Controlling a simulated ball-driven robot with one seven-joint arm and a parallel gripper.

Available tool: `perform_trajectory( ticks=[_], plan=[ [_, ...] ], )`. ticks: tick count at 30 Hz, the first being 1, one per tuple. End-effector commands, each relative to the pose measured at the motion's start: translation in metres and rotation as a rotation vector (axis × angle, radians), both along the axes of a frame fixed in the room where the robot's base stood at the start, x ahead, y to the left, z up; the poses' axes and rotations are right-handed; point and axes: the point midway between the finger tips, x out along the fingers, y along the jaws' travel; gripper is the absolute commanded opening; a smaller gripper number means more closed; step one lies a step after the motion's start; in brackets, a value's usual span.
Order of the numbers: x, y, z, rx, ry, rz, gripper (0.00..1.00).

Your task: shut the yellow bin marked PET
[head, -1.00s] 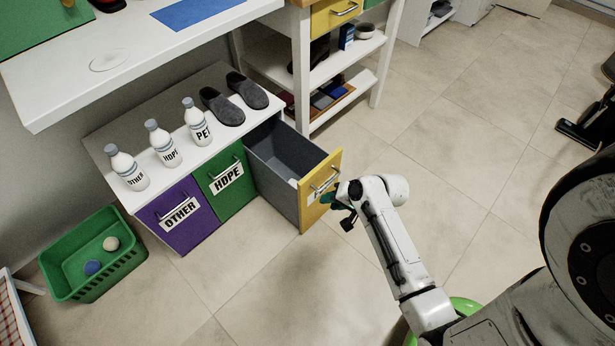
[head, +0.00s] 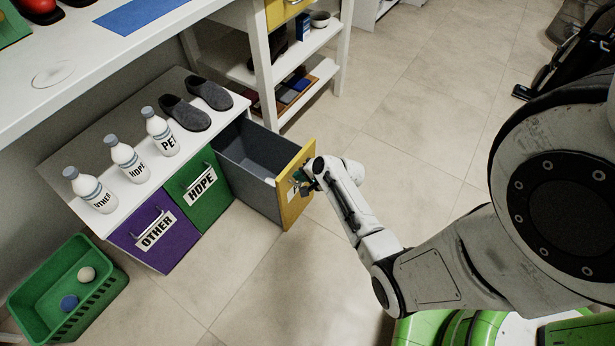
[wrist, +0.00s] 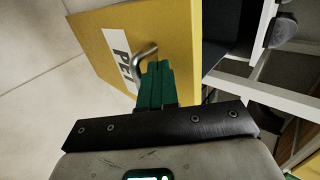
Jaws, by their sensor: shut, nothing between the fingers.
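The yellow bin marked PET (head: 294,208) stands pulled out of the white cabinet, its grey inside (head: 250,157) showing from above. In the wrist view its yellow front (wrist: 107,28) fills the upper middle, with the PET label (wrist: 122,58) and a metal bar handle (wrist: 146,52). My gripper (wrist: 157,66) has its green fingers closed together, with the tips at the handle and close to the yellow front. I cannot tell whether they touch it. In the head view my gripper (head: 303,181) is at the outer face of the front and hides part of the label.
The green HDPE bin (head: 200,190) and purple OTHER bin (head: 155,232) are closed beside it. Several bottles and dark slippers (head: 186,112) stand on the cabinet top (head: 105,150). A green basket (head: 100,300) sits at left. The floor in front is clear.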

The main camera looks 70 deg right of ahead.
Motion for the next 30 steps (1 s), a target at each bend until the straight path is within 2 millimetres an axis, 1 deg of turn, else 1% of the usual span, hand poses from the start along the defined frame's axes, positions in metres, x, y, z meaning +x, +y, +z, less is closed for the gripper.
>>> perform_trajectory(
  ticks=[4, 15, 20, 23, 26, 30],
  plan=[
    [0.005, -0.001, -0.004, -0.001, 0.000, 0.000, 0.00],
    [0.006, -0.001, -0.004, -0.001, 0.000, 0.001, 0.00],
    [0.016, -0.003, -0.005, -0.002, -0.001, 0.003, 0.00],
    [0.029, -0.007, -0.005, -0.002, -0.001, 0.004, 0.00],
    [0.049, -0.011, -0.005, -0.003, -0.002, 0.005, 0.00],
    [0.084, -0.019, -0.007, -0.004, -0.002, 0.006, 0.00]
  ],
)
